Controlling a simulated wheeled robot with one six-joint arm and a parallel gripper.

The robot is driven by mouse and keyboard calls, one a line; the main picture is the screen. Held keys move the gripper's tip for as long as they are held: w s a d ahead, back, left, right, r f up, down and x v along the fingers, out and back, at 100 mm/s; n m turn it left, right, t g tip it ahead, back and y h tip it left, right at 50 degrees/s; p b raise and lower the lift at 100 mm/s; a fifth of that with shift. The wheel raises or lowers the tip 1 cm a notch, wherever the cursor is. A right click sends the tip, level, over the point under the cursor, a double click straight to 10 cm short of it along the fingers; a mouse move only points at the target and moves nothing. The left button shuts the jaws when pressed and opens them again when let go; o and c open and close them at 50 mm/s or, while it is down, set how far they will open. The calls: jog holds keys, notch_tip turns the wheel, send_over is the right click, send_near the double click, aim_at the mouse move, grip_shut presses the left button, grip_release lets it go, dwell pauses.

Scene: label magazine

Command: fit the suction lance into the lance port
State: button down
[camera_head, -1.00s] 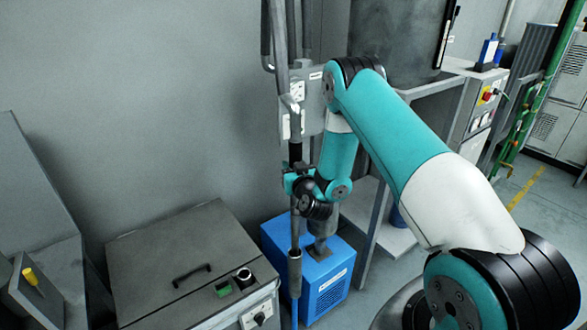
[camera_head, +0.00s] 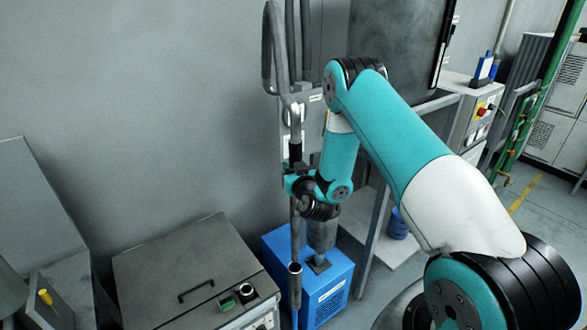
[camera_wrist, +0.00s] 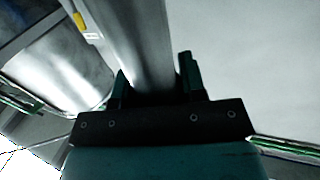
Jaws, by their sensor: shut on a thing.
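The suction lance (camera_head: 295,232) looks like a thin, upright grey tube in the head view. In the wrist view, a smooth grey tube (camera_wrist: 140,45) runs between the teal fingers of my gripper (camera_wrist: 156,85), which is shut on it. My gripper (camera_head: 291,184) is at the left of my wrist, partly hidden by it. Below, the lance's line meets a wider upright pipe with a round rim (camera_head: 295,269), perhaps the lance port. I cannot tell whether the lance is inside it or only in front.
A blue box (camera_head: 333,293) stands close behind and right of the pipe. A grey cabinet (camera_head: 170,255) with a black handle is at lower left. Bent grey pipes (camera_head: 268,45) rise by the wall above my gripper. A shelf frame (camera_head: 372,240) stands to the right.

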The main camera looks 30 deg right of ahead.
jog(key=shift+w+a, duration=0.1)
jog(key=w+a+r+n+y+b, duration=0.1)
jog(key=a+n+y+b, duration=0.2)
jog(key=a+b, duration=0.3)
jog(key=a+r+n+y+b, duration=0.2)
jog(key=a+y+b, duration=0.4)
jog(key=a, duration=0.8)
jog(key=shift+w+a+n+b, duration=0.15)
jog(key=shift+w+n+b, duration=0.2)
jog(key=shift+n, duration=0.15)
jog(key=shift+f, duration=0.1)
notch_tip(320, 180, down, 6)
jog(key=b, duration=0.6)
jog(key=shift+b, duration=1.05)
dwell(0.6)
